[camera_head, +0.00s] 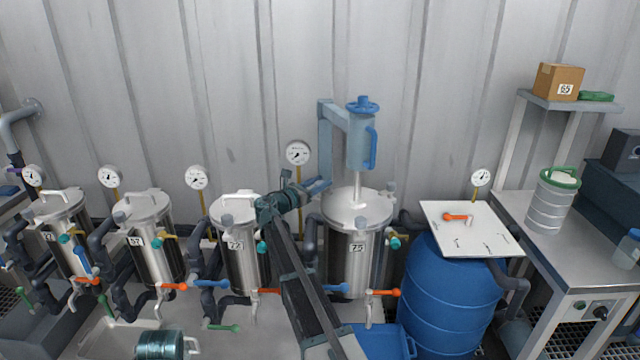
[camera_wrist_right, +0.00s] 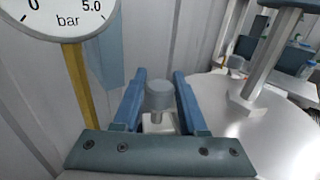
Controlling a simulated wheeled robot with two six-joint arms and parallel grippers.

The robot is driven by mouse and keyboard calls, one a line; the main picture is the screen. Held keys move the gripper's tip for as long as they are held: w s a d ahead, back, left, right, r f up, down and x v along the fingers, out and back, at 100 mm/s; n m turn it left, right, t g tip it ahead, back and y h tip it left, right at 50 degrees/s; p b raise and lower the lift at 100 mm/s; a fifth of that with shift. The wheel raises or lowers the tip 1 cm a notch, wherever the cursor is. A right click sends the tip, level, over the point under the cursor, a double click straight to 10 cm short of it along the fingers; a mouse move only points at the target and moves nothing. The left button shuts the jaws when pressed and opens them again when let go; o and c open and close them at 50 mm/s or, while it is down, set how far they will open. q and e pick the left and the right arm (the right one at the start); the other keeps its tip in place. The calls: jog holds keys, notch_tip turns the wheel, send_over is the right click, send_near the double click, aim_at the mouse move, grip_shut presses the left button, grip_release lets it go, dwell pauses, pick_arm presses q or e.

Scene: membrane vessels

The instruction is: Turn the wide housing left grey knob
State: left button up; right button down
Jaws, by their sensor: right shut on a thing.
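The wide housing (camera_head: 350,262) is a shiny steel vessel with a label that seems to read 75, under a blue press-like column. Its left grey knob (camera_wrist_right: 160,97) is a short grey cylinder on a pale base at the left edge of the lid (camera_wrist_right: 245,125). My right gripper (camera_head: 318,186) reaches this lid edge from the left. In the wrist view its blue fingers (camera_wrist_right: 158,100) stand on both sides of the knob and are shut on it. In the head view the gripper hides this knob. My left gripper is not in view.
A pressure gauge (camera_head: 298,153) on a yellow stem stands close behind my right gripper. Narrower steel vessels (camera_head: 240,262) stand to the left. A blue barrel (camera_head: 450,300) with a white board (camera_head: 490,232) stands right.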

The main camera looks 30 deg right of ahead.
jog(key=shift+s+n+t, duration=0.15)
jog(key=shift+n+t, duration=0.15)
jog(key=shift+t, duration=0.2)
jog(key=n+t+y, duration=0.1)
jog(key=t, duration=0.1)
jog(key=shift+s+n+t, duration=0.1)
jog(key=shift+n+t, duration=0.2)
jog(key=shift+n, duration=0.1)
jog(key=shift+w+n+t+y, duration=0.2)
jog(key=shift+n+t+y, duration=1.45)
jog(key=shift+t, duration=0.35)
jog(key=shift+w+a+n+t+y, duration=0.1)
jog(key=shift+n+t+y, duration=0.2)
jog(key=shift+y, duration=0.15)
jog(key=shift+c, duration=2.2)
grip_release()
jog(key=v, duration=1.4)
jog(key=shift+w, duration=0.1)
